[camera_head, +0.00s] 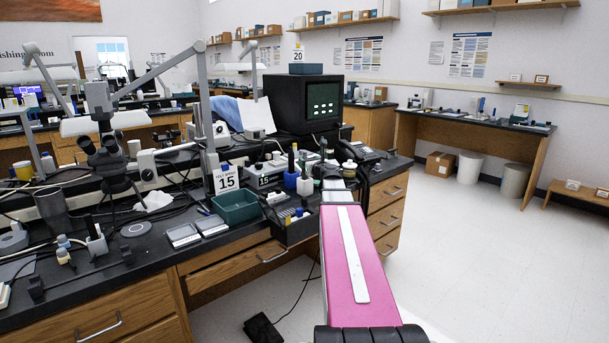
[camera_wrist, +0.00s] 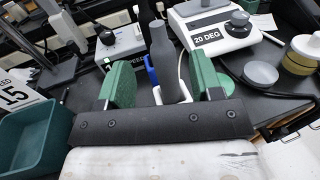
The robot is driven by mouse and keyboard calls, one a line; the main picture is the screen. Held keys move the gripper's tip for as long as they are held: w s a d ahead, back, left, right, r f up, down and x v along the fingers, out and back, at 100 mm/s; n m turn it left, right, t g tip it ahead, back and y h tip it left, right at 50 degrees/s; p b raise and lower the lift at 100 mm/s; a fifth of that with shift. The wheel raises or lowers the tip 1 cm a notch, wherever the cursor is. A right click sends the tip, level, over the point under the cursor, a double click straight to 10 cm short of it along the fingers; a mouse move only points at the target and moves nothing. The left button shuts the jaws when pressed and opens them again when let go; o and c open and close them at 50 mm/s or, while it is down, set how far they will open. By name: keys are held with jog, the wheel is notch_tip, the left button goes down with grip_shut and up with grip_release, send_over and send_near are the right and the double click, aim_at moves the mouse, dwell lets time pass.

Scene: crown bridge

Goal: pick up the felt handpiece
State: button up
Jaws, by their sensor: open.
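My gripper (camera_wrist: 159,82) is open in the wrist view, with a green pad on each side and a black bar across its base. A dark grey upright handpiece (camera_wrist: 161,52) shows in the gap between the pads, with visible space on both sides. I see no label that confirms it as the felt handpiece. A white holder (camera_wrist: 178,91) and a blue part (camera_wrist: 151,72) show beside it, and its lower end is hidden. In the head view, my gripper is over the bench's front edge, and upright handpieces in blue (camera_head: 291,180) and white (camera_head: 305,186) holders stand to its left.
A green bin (camera_wrist: 35,136) is at left, and a round jar (camera_wrist: 301,55) at right. A microscope (camera_head: 105,140) and cables crowd the bench (camera_head: 150,258). The floor (camera_head: 470,230) at right is clear.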

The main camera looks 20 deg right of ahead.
aim_at(303, 157)
jog(key=shift+w+a, duration=0.15)
jog(key=shift+w, duration=3)
jog(key=shift+c, duration=0.3)
jog(key=c, duration=0.9)
